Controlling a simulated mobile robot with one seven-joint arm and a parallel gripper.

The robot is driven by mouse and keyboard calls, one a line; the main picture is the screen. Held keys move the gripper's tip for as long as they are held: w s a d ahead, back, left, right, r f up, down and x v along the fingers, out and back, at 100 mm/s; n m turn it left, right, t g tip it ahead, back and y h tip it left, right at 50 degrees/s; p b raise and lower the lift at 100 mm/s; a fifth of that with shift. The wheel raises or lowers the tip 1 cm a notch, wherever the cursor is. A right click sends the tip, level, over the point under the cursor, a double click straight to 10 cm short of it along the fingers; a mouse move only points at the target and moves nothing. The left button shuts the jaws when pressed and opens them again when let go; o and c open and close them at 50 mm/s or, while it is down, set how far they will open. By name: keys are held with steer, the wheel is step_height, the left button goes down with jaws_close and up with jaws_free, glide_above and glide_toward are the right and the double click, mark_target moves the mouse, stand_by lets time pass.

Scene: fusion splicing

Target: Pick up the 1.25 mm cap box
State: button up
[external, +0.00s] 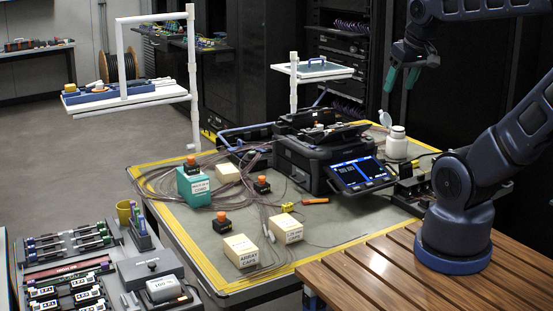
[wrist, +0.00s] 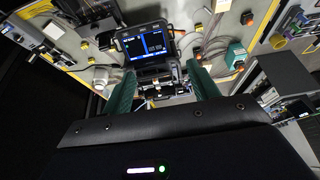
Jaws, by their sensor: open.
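Two cream boxes with printed labels stand near the front of the work mat. The right one (external: 286,229) has a small label that seems to read 1.25 mm; the left one (external: 241,250) reads ARRAY CAPS. A third cream box (external: 227,174) stands farther back, its label not visible. My gripper (external: 402,80) is high at the upper right, far from these boxes, with its green fingers apart and nothing between them. In the wrist view my gripper (wrist: 162,85) also shows open and empty. A cream block (wrist: 221,5) is cut by that view's top edge; I cannot tell which box it is.
The black splicer (external: 310,155) with its lit screen (external: 361,175) stands at the back of the mat. A teal box (external: 194,187), orange-topped dark pieces (external: 222,221) and loose fibre loops lie around the boxes. A white bottle (external: 396,143) stands behind the screen.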

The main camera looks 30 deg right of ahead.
steer(key=o, duration=0.8)
steer(key=shift+o, duration=0.2)
steer(key=m+g+h, duration=0.4)
steer(key=m+g, duration=0.1)
steer(key=m, duration=1.3)
glide_above(285, 222)
steer(key=a, duration=0.4)
step_height(285, 222, down, 30)
steer(key=shift+h, duration=0.3)
steer(key=x, duration=0.6)
steer(key=shift+f, duration=0.15)
steer(key=shift+w+x, duration=0.1)
steer(key=shift+x, duration=1.15)
steer(key=shift+w+x, duration=0.15)
steer(key=shift+x, duration=1.15)
